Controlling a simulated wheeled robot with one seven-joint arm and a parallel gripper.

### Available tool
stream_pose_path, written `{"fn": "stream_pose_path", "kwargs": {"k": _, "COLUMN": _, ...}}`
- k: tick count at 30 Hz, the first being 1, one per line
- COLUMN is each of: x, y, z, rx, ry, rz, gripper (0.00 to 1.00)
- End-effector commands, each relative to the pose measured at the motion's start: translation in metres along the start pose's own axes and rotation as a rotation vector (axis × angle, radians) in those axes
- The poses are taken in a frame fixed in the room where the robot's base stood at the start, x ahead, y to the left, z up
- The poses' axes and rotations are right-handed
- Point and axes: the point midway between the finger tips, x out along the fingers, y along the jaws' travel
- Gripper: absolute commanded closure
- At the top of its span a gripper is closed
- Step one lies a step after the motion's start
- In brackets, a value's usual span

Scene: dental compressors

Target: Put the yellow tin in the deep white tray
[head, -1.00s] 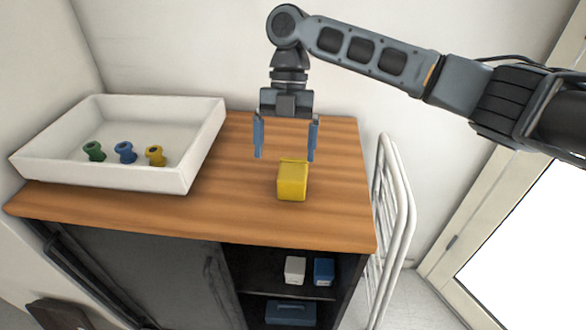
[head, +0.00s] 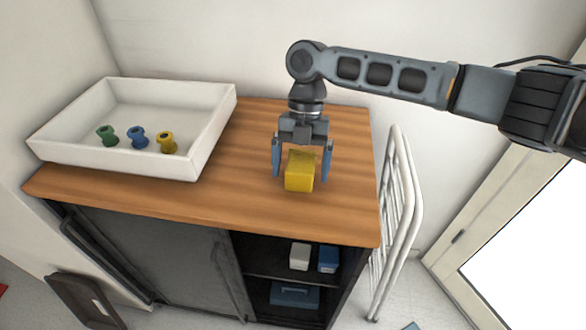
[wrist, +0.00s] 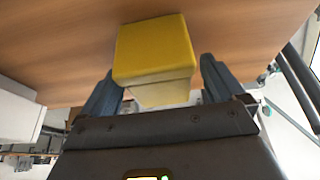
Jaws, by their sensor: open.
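The yellow tin (head: 299,175) is a small box standing on the wooden cabinet top, right of its middle. It also shows in the wrist view (wrist: 153,50), just ahead of the fingers. My gripper (head: 301,176) is open and points down, with one blue finger on each side of the tin. I cannot tell whether either finger touches it. The deep white tray (head: 110,158) stands on the left of the same top, with high walls. It holds a green, a blue and a yellow spool-shaped piece.
Bare wood (head: 232,165) lies between the tray and the tin. Below, an open shelf holds a white box (head: 300,257), a blue box (head: 328,259) and a blue case (head: 294,295). A white tubular rack (head: 398,205) stands right of the cabinet. A wall is behind.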

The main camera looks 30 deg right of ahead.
Motion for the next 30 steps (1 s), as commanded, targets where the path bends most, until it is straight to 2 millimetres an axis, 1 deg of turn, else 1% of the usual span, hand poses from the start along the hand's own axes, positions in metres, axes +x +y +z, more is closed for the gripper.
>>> {"fn": "stream_pose_path", "kwargs": {"k": 4, "x": 0.0001, "y": -0.0001, "z": 0.0002, "rx": 0.0, "ry": 0.0, "rz": 0.0, "gripper": 0.05}}
{"fn": "stream_pose_path", "kwargs": {"k": 24, "x": -0.0004, "y": 0.0001, "z": 0.0001, "rx": 0.0, "ry": 0.0, "rz": 0.0, "gripper": 0.69}}
{"fn": "stream_pose_path", "kwargs": {"k": 25, "x": -0.0008, "y": 0.0002, "z": 0.0001, "rx": 0.0, "ry": 0.0, "rz": 0.001, "gripper": 0.71}}
{"fn": "stream_pose_path", "kwargs": {"k": 26, "x": -0.0009, "y": 0.0001, "z": 0.0001, "rx": 0.0, "ry": 0.0, "rz": 0.001, "gripper": 0.75}}
{"fn": "stream_pose_path", "kwargs": {"k": 27, "x": -0.0009, "y": 0.0001, "z": 0.0001, "rx": 0.0, "ry": 0.0, "rz": 0.001, "gripper": 0.77}}
{"fn": "stream_pose_path", "kwargs": {"k": 30, "x": -0.0009, "y": 0.0001, "z": 0.0001, "rx": 0.0, "ry": 0.0, "rz": 0.001, "gripper": 0.77}}
